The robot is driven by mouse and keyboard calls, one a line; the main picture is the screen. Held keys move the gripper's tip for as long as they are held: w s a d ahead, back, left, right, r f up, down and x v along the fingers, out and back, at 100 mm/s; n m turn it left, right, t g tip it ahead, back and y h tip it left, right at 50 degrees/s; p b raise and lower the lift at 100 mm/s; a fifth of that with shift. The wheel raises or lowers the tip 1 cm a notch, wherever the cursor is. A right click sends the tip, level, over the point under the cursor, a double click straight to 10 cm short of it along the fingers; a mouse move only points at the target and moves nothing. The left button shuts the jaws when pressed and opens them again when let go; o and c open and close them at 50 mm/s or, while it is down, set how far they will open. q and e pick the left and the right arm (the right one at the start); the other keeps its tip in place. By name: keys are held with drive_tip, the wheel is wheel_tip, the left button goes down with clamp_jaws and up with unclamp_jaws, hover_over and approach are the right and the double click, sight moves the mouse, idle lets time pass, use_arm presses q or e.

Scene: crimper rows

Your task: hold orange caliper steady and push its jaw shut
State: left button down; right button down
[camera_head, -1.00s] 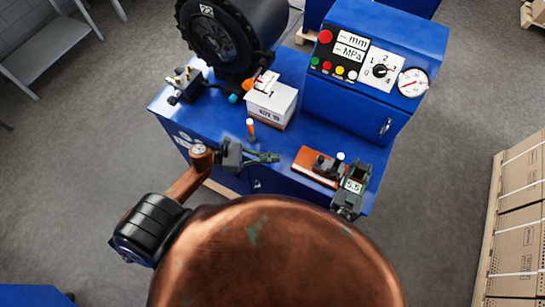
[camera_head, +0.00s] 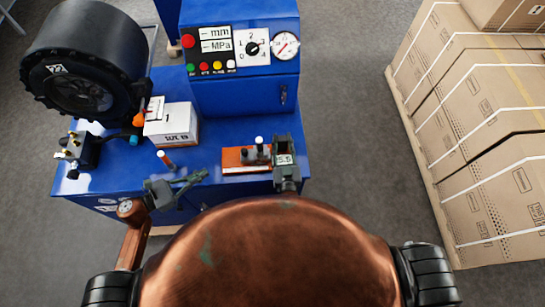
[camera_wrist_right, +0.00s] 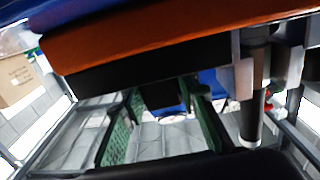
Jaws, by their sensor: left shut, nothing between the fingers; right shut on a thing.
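The orange caliper (camera_head: 233,160) lies at the right front of the blue bench, with dark parts and a white-topped post on it. My right gripper (camera_head: 285,150) is at its right end, shut around the part with the "5.5" label. In the right wrist view the caliper's orange body (camera_wrist_right: 180,28) spans the top, with my right gripper's green-padded fingers (camera_wrist_right: 163,100) below it; the contact is hidden. My left gripper (camera_head: 205,174) is shut and empty, just left of the caliper, its tips apart from it by a small gap.
A blue control cabinet (camera_head: 243,90) rises behind the caliper. Strapped cartons (camera_head: 480,130) stand at right.

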drive_tip(key=shift+d, duration=0.1)
drive_tip(key=c, duration=1.4)
unclamp_jaws()
drive_tip(key=shift+c, duration=0.2)
drive_tip(key=s, duration=1.2)
